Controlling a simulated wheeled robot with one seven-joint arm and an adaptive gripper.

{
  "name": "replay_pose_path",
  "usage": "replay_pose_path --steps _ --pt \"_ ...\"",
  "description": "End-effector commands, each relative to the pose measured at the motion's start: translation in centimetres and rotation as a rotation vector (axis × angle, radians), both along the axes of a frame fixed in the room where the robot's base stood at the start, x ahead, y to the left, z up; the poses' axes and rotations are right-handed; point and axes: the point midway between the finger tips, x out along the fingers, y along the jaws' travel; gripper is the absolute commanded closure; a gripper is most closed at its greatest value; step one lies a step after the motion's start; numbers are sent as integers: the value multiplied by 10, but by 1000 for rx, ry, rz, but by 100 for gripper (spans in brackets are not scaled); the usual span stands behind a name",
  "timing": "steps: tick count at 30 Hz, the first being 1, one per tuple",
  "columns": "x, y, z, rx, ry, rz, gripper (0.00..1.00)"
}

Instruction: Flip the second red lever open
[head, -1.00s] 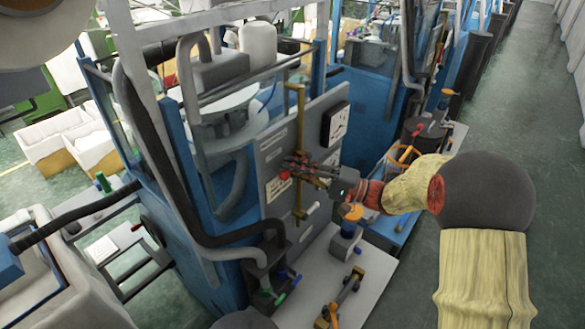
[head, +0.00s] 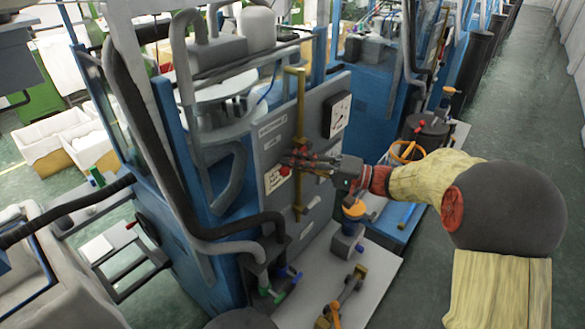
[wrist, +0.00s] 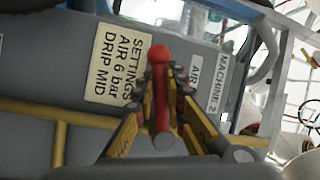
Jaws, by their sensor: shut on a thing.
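The red lever has a round red knob (head: 285,170) at the left of my gripper in the head view. In the wrist view the red lever (wrist: 161,95) stands between the fingers, knob toward the top. It lies crosswise to the brass pipe (head: 300,110) on the grey panel, its knob left of the pipe in the head view. My gripper (head: 298,163) is at the panel; in the wrist view its fingers (wrist: 160,100) close on the lever's two sides. The pivot is mostly hidden by the gripper.
A settings label (wrist: 118,65) and a "Machine 2" label (wrist: 216,85) are on the panel. A dial box (head: 337,115) sits upper right of the gripper. The aisle floor (head: 490,120) is clear at right.

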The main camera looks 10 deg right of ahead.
Motion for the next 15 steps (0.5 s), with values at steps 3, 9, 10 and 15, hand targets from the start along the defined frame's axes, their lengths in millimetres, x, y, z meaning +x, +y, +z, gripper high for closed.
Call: replay_pose_path --steps 3,9,10,15 --pt "0 0 -1 -8 -8 0 100" --pt "0 0 0 -8 -7 0 100" --pt "0 0 0 -8 -7 0 87" --pt "0 0 0 -8 -7 0 78"
